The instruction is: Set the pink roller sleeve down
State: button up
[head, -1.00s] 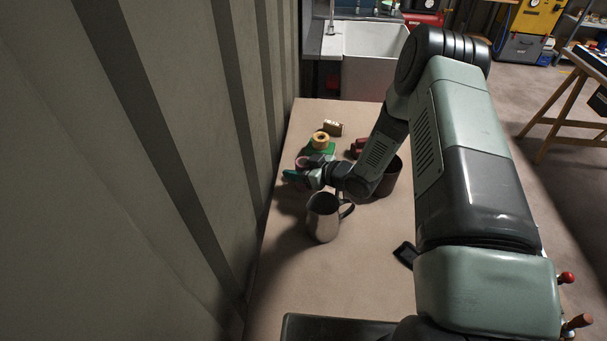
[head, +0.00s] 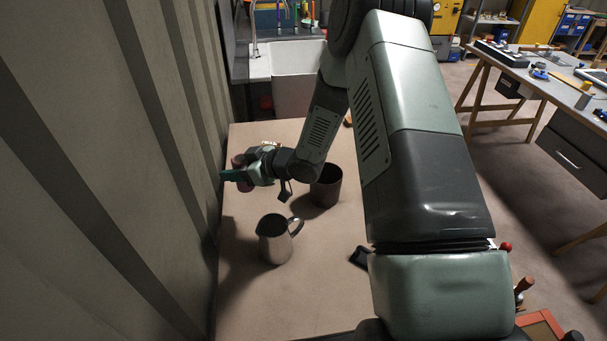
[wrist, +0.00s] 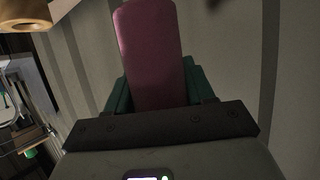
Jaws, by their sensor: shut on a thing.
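The pink roller sleeve (wrist: 149,48) fills the upper middle of the wrist view, standing between the green fingers of my gripper (wrist: 158,88). My gripper is shut on it. In the head view my gripper (head: 236,176) is at the left edge of the table, near the wall, and appears raised above the tabletop. A small dark pink part of the sleeve (head: 239,160) shows beside the fingers; the rest is hidden. I cannot see its lower end clearly.
A metal pitcher (head: 274,241) stands on the table (head: 320,285), nearer than my gripper. A dark brown pot (head: 327,187) stands right of my wrist. A black item (head: 360,257) lies at the right. A corrugated wall (head: 150,150) runs close along the left. The front tabletop has free room.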

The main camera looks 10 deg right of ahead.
aim_at(234, 157)
notch_tip(234, 157, up, 6)
jog(key=shift+f, duration=0.25)
jog(key=w+d+m+t+h, duration=0.2)
jog(key=w+d+m+h, duration=0.2)
jog(key=d, duration=0.8)
jog(key=w+d+m+t+h, duration=0.3)
jog(key=d+m+h, duration=0.2)
jog(key=d, duration=0.7)
jog(key=w+d+m+t+h, duration=0.2)
jog(key=w+d+m+h, duration=0.2)
jog(key=d, duration=0.8)
notch_tip(234, 157, down, 15)
jog(key=shift+a+f, duration=0.1)
jog(key=shift+a, duration=0.05)
jog(key=shift+f, duration=0.1)
jog(key=o, duration=1)
